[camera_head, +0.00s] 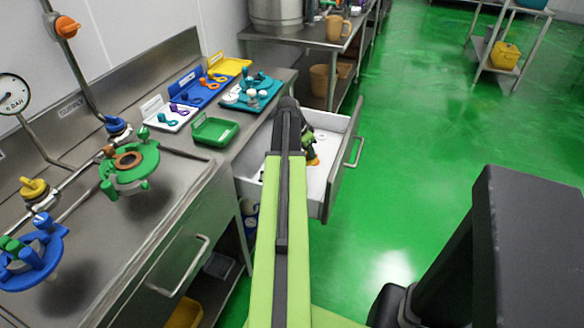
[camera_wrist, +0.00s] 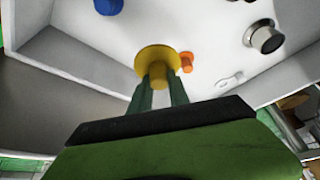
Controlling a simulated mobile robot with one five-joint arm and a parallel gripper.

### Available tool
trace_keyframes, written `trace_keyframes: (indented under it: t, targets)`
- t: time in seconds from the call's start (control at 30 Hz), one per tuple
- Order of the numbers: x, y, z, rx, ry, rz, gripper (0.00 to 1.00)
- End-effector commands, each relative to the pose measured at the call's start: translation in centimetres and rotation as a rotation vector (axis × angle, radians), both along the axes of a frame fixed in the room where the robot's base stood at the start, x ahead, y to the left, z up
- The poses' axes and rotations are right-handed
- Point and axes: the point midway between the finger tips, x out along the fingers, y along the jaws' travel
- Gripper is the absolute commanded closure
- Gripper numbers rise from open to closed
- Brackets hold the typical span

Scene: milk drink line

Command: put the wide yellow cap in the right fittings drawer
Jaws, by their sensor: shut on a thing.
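My gripper (camera_wrist: 160,84) is shut on the wide yellow cap (camera_wrist: 157,61), whose round flange faces the wrist camera between the fingertips. The cap is over the inside of an open white drawer (camera_wrist: 85,82). I cannot tell whether it touches the drawer floor. In the head view the open drawer (camera_head: 327,188) stands out from the counter, and my arm hides part of it. My gripper (camera_head: 308,150) is over the drawer there, and the cap itself is mostly hidden.
In the drawer lie an orange fitting (camera_wrist: 186,61), a blue piece (camera_wrist: 108,6), a metal fitting (camera_wrist: 264,37) and a small white piece (camera_wrist: 229,79). A green tray (camera_head: 214,131) and a blue tray (camera_head: 201,91) with fittings stand on the counter. Green floor right of the drawer is clear.

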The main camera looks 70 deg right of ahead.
Motion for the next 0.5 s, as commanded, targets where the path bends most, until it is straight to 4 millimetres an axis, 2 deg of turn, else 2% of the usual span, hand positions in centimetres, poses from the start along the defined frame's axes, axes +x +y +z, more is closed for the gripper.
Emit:
trace_keyframes:
  t: [0.2, 0.27, 0.5]
  targets:
    - [0.0, 0.0, -5.0, 0.001, -0.001, 0.001, 1.0]
    - [0.0, 0.0, -6.0, 0.001, -0.001, 0.001, 1.0]
    - [0.0, 0.0, -6.6, 0.001, -0.001, 0.002, 1.0]
